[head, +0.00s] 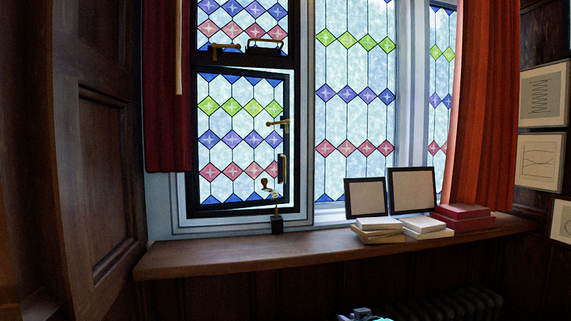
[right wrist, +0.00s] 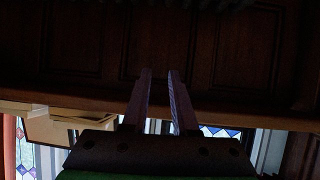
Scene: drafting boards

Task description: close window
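The window (head: 240,140) is a leaded pane with green, blue and red diamonds in a dark frame. Its lower casement sits at a slight angle in the pale surround, with a bright strip along its right edge, so it looks ajar. A brass handle (head: 279,123) is on its right side, and a brass stay (head: 270,190) is near its lower right corner. Only a bit of my right gripper (head: 362,315) shows at the bottom of the head view. In the right wrist view, its two fingers (right wrist: 159,75) are apart and empty. My left gripper is out of view.
A wooden sill (head: 225,257) runs below the window. Books (head: 378,229), a red box (head: 463,217) and picture frames (head: 412,188) stand on its right part; its left part is clear. Red curtains (head: 485,110) hang at both sides. A dark radiator (head: 455,305) is below.

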